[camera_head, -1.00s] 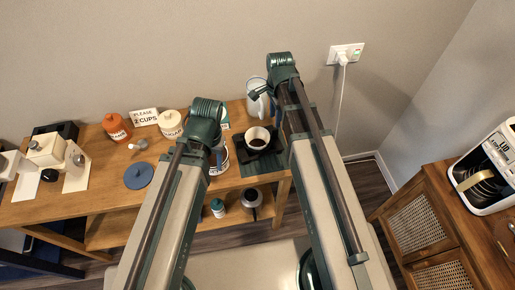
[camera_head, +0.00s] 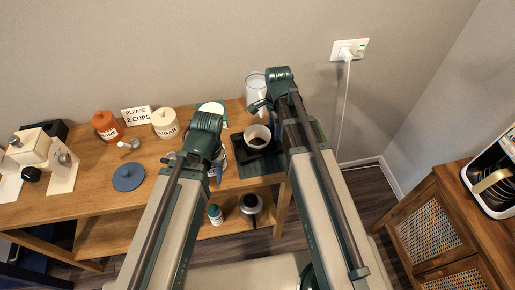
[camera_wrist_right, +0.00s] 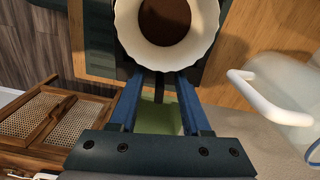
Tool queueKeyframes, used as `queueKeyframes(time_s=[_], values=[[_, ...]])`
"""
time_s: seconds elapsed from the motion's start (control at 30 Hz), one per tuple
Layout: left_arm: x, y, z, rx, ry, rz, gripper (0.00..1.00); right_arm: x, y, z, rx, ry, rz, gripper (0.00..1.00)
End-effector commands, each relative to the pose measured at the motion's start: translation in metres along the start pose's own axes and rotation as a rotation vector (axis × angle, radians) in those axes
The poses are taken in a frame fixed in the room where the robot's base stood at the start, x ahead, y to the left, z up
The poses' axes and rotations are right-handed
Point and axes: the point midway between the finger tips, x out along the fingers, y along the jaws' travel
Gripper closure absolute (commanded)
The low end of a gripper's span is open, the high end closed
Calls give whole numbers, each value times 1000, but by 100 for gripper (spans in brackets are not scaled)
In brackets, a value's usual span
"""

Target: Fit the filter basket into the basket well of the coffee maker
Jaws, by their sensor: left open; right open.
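The filter basket (camera_head: 245,152) is black and sits on the green mat on the wooden table, holding a white paper filter with brown grounds. In the right wrist view the white filter (camera_wrist_right: 208,22) is at the top, with the dark basket handle between my fingers. My right gripper (camera_wrist_right: 160,82) is open at the handle; whether it touches is unclear. The coffee maker (camera_head: 472,178) stands on the cane cabinet, cut off at the right edge.
A clear jug (camera_head: 254,86) with a pale handle stands behind the basket, and its handle (camera_wrist_right: 262,98) is close to my right gripper. An orange canister (camera_head: 107,125), a sugar jar (camera_head: 165,123) and a blue lid (camera_head: 128,177) are left. The cane cabinet (camera_head: 425,220) is right.

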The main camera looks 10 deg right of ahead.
Motion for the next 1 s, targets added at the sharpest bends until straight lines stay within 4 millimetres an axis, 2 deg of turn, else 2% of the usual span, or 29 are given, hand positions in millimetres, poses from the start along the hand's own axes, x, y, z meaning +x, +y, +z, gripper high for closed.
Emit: queueKeyframes(time_s=[0.03, 0.07, 0.33, 0.6, 1.0], values=[[10, 1, -1, 0, 0, 0, 50, 10, 0, 0, 0, 0, 0, 52], [11, 1, -1, 0, 0, 0, 50, 11, 0, 0, 0, 0, 0, 52], [9, 1, 0, 0, 0, 0, 50, 9, 0, 0, 1, 0, 0, 52], [9, 1, 0, 0, 0, 0, 50, 9, 0, 0, 1, 0, 0, 100], [9, 1, 0, 0, 0, 0, 50, 9, 0, 0, 1, 0, 0, 100]])
